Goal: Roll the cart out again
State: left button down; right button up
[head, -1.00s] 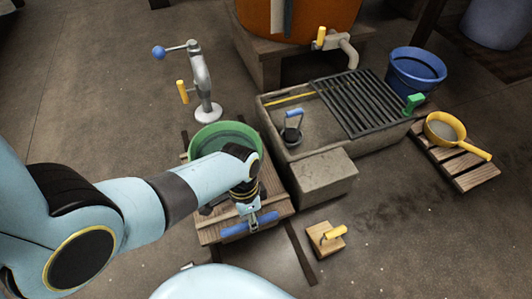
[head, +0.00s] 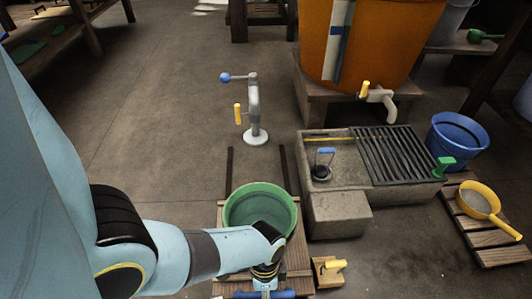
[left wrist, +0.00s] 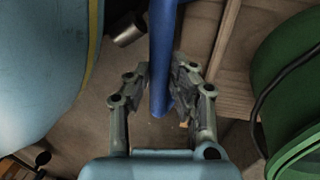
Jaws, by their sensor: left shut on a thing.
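The cart (head: 300,257) is a low wooden platform at the bottom middle of the head view, carrying a green bucket (head: 261,190). The cart's blue handle (head: 245,295) is at its near edge. My left gripper (head: 264,284) is shut on this handle; in the left wrist view its fingers (left wrist: 160,92) stand on both sides of the blue bar (left wrist: 162,40). The bucket's green side (left wrist: 290,85) shows at the right there. Two dark rails (head: 229,170) run beyond the cart toward the pump. My right gripper is not in view.
A grey pump (head: 254,105) with a blue-knobbed arm stands beyond the rails. A stone trough (head: 340,213) with a grate is right of the cart. A small wooden block with a yellow lever (head: 334,265) sits close to the cart's right side. Floor left of the rails is clear.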

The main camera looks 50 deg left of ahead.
pick_arm(q)
jog(key=shift+s+d, duration=0.25)
jog(key=shift+d, duration=0.05)
jog(key=c, duration=1.2)
grip_release()
jog(key=shift+o, duration=0.2)
jog(key=shift+a+r, duration=0.1)
notch_tip(320, 180, up, 8)
jog(key=w+a, duration=0.1)
jog(key=shift+a+f, duration=0.15)
jog(key=shift+f, duration=0.05)
jog(key=shift+w, duration=0.15)
